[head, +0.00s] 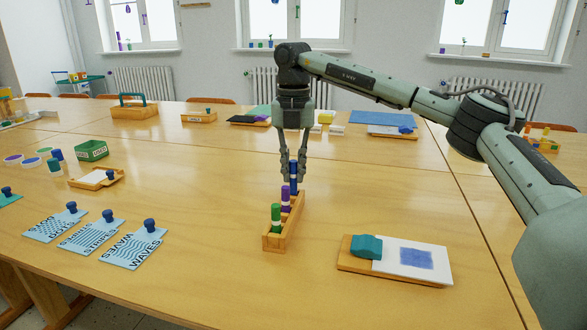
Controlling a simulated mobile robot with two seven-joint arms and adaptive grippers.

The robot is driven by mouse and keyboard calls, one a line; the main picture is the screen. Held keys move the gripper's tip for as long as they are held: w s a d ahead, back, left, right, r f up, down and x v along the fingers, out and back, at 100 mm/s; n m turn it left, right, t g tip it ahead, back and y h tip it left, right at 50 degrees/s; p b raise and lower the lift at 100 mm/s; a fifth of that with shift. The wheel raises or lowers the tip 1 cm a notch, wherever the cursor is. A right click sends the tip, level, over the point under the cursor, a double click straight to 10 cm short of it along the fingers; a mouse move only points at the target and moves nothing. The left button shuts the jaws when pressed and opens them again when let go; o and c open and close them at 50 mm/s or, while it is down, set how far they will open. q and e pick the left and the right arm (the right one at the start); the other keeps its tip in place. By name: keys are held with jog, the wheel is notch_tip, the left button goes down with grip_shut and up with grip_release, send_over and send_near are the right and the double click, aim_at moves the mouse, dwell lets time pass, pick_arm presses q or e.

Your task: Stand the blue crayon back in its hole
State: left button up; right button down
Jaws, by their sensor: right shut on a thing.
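My right gripper (293,176) points straight down and is shut on the blue crayon (294,182). The crayon is upright at the far end of the wooden crayon holder (272,243). Its lower end is behind the purple crayon and the holder, so I cannot tell whether it is in a hole or just above one. A purple crayon (285,200) stands in the middle of the holder and a green crayon (276,217) stands at the near end. My left gripper is not in view.
A wooden board (352,262) with a teal block and a printed sheet lies right of the holder. Several blue stamped cards (135,250) with knobs lie at the left. A green box (91,151) stands farther back. Table around the holder is clear.

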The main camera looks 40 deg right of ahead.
jog(key=shift+f, duration=1.05)
dwell(1.4)
jog(key=c, duration=1.4)
grip_release()
jog(key=shift+c, duration=0.2)
jog(key=shift+o, duration=0.6)
jog(key=shift+o, duration=0.6)
jog(key=shift+r, duration=0.1)
jog(key=shift+r+p, duration=2.7)
jog(key=shift+r, duration=0.25)
